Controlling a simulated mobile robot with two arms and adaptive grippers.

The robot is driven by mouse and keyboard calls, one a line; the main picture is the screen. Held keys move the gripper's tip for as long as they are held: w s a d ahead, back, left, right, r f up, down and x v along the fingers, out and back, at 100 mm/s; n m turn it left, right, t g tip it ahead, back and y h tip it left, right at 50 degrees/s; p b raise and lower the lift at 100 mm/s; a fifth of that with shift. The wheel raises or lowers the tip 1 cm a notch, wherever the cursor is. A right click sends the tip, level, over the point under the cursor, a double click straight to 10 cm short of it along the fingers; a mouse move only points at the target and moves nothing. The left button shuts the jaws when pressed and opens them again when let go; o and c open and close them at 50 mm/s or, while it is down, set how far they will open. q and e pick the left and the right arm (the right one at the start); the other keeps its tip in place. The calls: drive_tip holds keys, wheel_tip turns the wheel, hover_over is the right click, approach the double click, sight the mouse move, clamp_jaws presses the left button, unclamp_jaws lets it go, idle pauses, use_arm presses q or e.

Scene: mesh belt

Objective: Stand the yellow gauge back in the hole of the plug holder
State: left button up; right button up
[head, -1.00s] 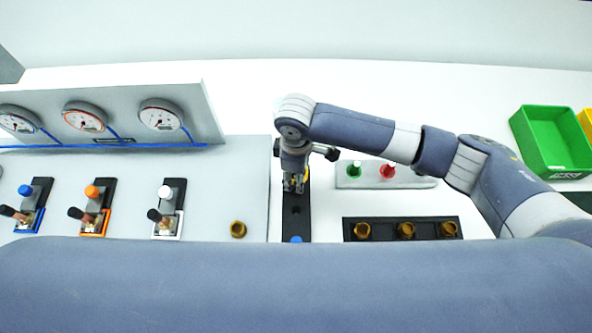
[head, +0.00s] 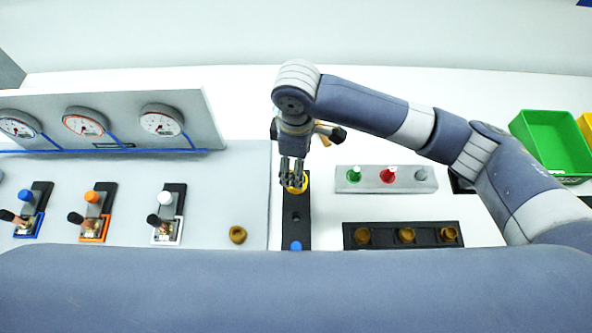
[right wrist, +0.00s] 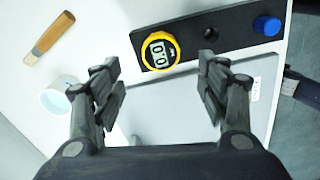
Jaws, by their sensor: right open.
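The yellow gauge (right wrist: 160,50), with a digital display, is at one end of the black plug holder (right wrist: 235,30) in the right wrist view, face towards the camera. I cannot tell whether it is seated in a hole. A dark open hole (right wrist: 208,60) lies beside it, then a blue plug (right wrist: 267,25). In the head view the gauge (head: 299,188) is partly hidden by my right gripper (head: 293,178), at the far part of the holder (head: 296,230). My right gripper (right wrist: 160,82) is open and empty, its fingers apart with the gauge beyond them. My left gripper is out of view.
A grey panel with gauges (head: 120,110) and valves stands left. A button box (head: 400,188) and a black rack (head: 385,243) with brass fittings are right of the holder. A green bin (head: 550,140) is far right. The wrist view shows a wooden handle (right wrist: 50,33) and white cup (right wrist: 55,100).

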drive_tip(key=shift+r, duration=1.65)
